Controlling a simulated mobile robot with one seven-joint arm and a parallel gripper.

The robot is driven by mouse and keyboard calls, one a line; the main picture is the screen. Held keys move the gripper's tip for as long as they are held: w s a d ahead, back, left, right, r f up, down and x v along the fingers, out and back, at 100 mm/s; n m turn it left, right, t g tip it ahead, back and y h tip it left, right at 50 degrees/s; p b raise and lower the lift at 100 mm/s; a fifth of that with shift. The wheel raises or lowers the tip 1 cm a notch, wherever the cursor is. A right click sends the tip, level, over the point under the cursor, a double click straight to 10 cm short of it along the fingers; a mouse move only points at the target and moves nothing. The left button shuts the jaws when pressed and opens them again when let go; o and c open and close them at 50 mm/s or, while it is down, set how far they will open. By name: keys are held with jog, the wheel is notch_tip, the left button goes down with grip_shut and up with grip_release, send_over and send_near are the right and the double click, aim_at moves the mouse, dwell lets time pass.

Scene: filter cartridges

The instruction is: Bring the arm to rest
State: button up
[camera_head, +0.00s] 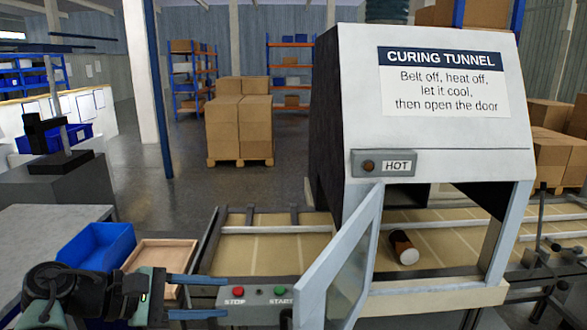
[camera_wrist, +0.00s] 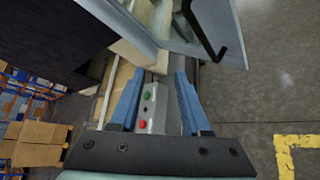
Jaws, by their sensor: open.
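My arm reaches in from the lower left in the head view. In the wrist view my gripper (camera_wrist: 158,100) also shows both blue fingers spread and empty. The control box (camera_wrist: 148,112) with its red and green buttons lies beyond the gap between the fingers; I cannot tell how far beyond.
The curing tunnel (camera_head: 430,150) has its door (camera_head: 345,260) swung open toward me. A brown and white cartridge (camera_head: 403,247) lies on the belt (camera_head: 265,248) inside. A blue bin (camera_head: 97,247) and a wooden tray (camera_head: 160,256) sit at left. A HOT sign (camera_head: 397,166) is on the tunnel.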

jog(key=w+d+r+m+t+y, duration=0.25)
jog(key=w+d+m, duration=0.2)
jog(key=d, duration=0.25)
jog(key=w+d+r+m+t+y, duration=0.1)
jog(key=d+r+m+t, duration=0.2)
jog(key=r, duration=0.4)
jog(key=d+r+m+t+y, duration=0.2)
jog(key=d+r+m+t, duration=0.15)
jog(key=r, duration=0.35)
jog(key=s+d+r+m+t+y+b, duration=0.1)
jog(key=s+r+m+t+y, duration=0.2)
jog(key=s+r+t, duration=0.8)
jog(key=s+r+y, duration=0.2)
jog(key=s+r, duration=0.7)
jog(key=s, duration=0.3)
jog(key=shift+d+r+m+t, duration=0.3)
jog(key=shift+d+r+m, duration=0.05)
jog(key=shift+m, duration=0.05)
